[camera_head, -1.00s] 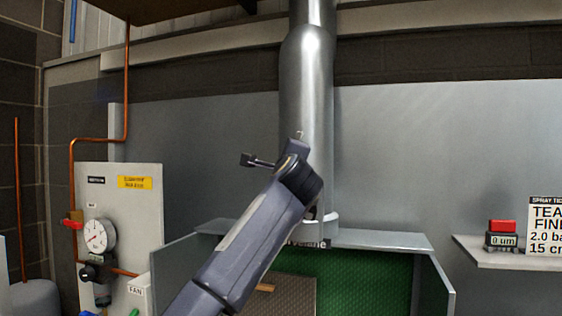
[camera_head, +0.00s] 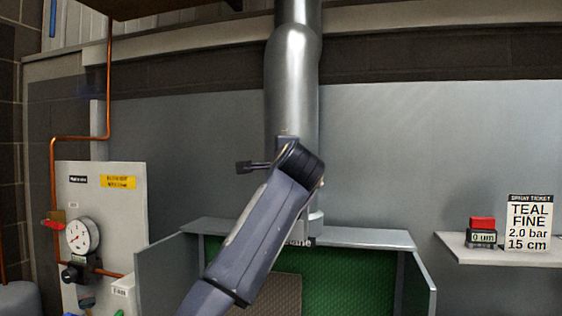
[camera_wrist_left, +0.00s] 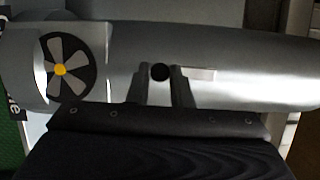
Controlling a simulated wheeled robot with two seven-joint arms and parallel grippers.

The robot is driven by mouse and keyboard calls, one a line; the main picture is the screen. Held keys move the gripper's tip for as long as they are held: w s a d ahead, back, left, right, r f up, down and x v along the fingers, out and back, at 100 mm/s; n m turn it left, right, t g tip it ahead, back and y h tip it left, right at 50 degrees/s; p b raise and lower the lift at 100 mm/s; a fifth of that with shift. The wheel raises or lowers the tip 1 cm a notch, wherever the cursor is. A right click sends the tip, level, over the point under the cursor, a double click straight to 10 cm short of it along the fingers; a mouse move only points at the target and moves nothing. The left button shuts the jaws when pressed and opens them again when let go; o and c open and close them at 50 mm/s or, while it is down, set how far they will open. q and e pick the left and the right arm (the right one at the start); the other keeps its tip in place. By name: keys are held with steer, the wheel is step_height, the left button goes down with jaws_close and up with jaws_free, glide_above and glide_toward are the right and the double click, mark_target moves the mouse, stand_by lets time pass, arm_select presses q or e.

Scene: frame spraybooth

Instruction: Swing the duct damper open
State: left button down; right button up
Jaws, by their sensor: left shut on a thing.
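The silver duct (camera_head: 290,85) rises in the middle of the head view above the booth. My left arm reaches up to it, and its wrist covers part of the duct. My left gripper is hidden behind that wrist in the head view. In the left wrist view the gripper (camera_wrist_left: 162,76) is shut on a dark round knob, the damper handle (camera_wrist_left: 160,71), in front of the duct (camera_wrist_left: 250,65). A pale strip (camera_wrist_left: 203,73) lies on the duct beside the knob. My right gripper is not in view.
The booth (camera_head: 345,237) has a green back and side panels below the duct. A gauge panel (camera_head: 110,200) with copper pipe stands left. A shelf (camera_head: 500,250) at right holds a red-topped gauge box (camera_head: 482,232) and a spray ticket (camera_head: 530,222).

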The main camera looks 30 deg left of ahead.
arm_select(q)
steer(key=shift+f, duration=0.1)
steer(key=c, duration=1.3)
jaws_free()
steer(key=b+v, duration=0.3)
steer(key=v, duration=0.5)
steer(key=shift+b, duration=0.35)
steer(key=shift+w, duration=0.1)
